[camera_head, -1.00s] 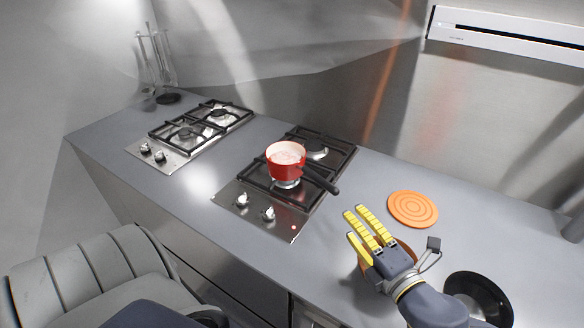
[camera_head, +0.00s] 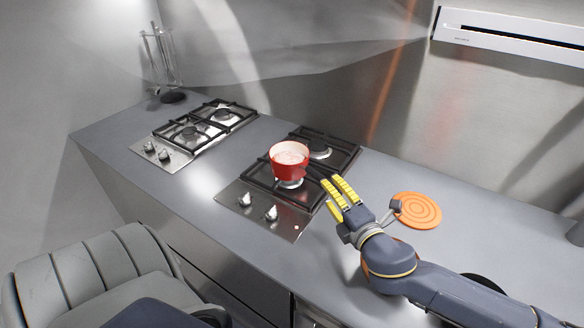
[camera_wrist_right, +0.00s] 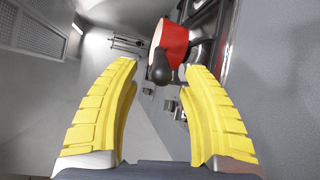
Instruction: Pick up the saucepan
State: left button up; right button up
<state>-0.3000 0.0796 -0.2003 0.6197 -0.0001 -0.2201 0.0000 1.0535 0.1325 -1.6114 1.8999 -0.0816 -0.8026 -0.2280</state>
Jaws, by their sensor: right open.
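The red saucepan (camera_head: 289,163) with a pale inside stands upright on the front burner of the right-hand hob (camera_head: 243,193). Its dark handle points right, toward my right gripper (camera_head: 334,190), whose yellow fingers largely hide it in the head view. In the right wrist view the saucepan (camera_wrist_right: 174,42) is ahead. Its black handle end (camera_wrist_right: 160,72) sits between and beyond the spread fingers of the right gripper (camera_wrist_right: 163,72). The right gripper is open and empty. I cannot tell whether a finger touches the handle. My left gripper is not in view.
A second hob (camera_head: 165,148) is at the left of the grey counter (camera_head: 265,240). An orange round trivet (camera_head: 418,210) lies right of my gripper. A dark round item (camera_head: 487,284) is partly hidden behind my right arm. A utensil rack (camera_head: 165,70) stands at the far left.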

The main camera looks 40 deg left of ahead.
jog(key=shift+x, duration=2.2)
jog(key=shift+w, duration=0.1)
jog(key=shift+c, duration=0.4)
grip_shut()
jog(key=shift+r, duration=0.15)
